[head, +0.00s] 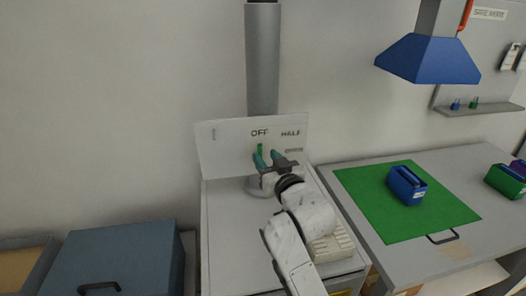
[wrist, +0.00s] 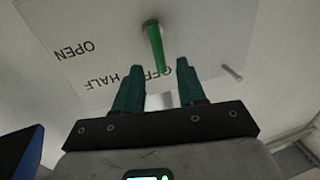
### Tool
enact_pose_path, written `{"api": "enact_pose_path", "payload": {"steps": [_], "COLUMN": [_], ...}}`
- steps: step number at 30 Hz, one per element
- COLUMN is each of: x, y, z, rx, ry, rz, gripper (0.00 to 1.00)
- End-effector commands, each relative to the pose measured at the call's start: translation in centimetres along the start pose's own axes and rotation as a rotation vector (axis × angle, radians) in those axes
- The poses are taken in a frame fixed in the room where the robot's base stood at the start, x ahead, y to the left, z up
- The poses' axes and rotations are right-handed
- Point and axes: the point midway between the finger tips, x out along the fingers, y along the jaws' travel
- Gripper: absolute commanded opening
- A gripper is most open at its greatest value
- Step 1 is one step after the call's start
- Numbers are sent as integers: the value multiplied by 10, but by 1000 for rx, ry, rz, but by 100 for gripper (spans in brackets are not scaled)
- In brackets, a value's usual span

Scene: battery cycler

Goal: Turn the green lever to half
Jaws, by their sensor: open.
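The green lever (head: 260,149) is on a white panel (head: 222,158), just below the OFF label in the head view. In the wrist view the lever (wrist: 156,48) points from its round end toward the OFF label, with HALF and OPEN printed further to the left. My gripper (head: 266,155) is open, its two teal fingers facing the panel. In the wrist view the lever lies in line with the gap between the fingertips of my gripper (wrist: 161,64). No contact is visible, and the remaining distance is hard to tell.
The panel stands on a white cabinet (head: 225,225) in front of a grey column (head: 262,60). A small peg (wrist: 232,72) sticks out beside the right finger in the wrist view. A blue box (head: 115,258) is at left; a table with a green mat (head: 375,205) is at right.

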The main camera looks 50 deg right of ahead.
Motion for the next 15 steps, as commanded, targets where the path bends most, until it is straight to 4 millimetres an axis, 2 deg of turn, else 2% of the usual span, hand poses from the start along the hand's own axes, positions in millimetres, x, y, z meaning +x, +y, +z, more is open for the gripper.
{"api": "enact_pose_path", "payload": {"steps": [3, 6, 15], "x": [16, 24, 29], "y": [0, 0, 0], "z": [-2, -1, 0], "rx": [0, 0, 0], "ry": [1, 0, 0], "rz": [0, 0, 0], "gripper": [40, 40, 40]}}
